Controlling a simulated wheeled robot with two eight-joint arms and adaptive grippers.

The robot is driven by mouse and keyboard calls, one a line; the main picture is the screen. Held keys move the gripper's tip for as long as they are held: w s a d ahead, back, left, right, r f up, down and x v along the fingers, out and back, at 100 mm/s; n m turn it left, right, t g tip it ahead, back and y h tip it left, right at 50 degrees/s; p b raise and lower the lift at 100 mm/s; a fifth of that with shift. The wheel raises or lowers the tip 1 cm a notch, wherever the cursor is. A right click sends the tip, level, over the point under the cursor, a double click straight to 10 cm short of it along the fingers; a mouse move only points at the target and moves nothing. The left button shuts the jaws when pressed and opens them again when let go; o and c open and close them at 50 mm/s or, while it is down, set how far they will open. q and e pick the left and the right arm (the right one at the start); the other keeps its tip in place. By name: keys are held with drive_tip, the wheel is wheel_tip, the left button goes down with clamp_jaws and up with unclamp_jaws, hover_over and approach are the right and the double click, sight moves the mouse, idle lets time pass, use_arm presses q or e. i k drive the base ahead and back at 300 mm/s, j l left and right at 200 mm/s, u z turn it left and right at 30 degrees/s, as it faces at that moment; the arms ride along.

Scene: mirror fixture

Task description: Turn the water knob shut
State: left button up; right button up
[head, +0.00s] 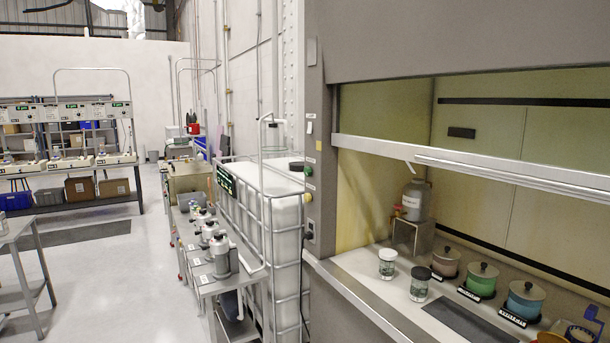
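I cannot make out a water knob for certain. Small round controls (308,171) sit on the grey side post of the fume hood (315,130), too small to tell what they are. The hood's sash (470,170) is raised and its work surface (372,291) shows below. Neither of my grippers can be made out in the head view.
Lidded pots, including a green one (482,280) and a blue one (524,299), and two jars (387,264) stand in the hood. A bottle (414,200) stands on a metal stand. A caged white tank (284,210) is left of the hood. The floor (110,285) at left has free room.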

sight(308, 172)
drive_tip(key=i+j, duration=0.25)
drive_tip(key=i, duration=0.2)
drive_tip(key=i+j+z, duration=0.1)
drive_tip(key=i+j, duration=0.15)
drive_tip(key=i, duration=0.2)
drive_tip(key=i+j, duration=0.25)
drive_tip(key=i, duration=0.15)
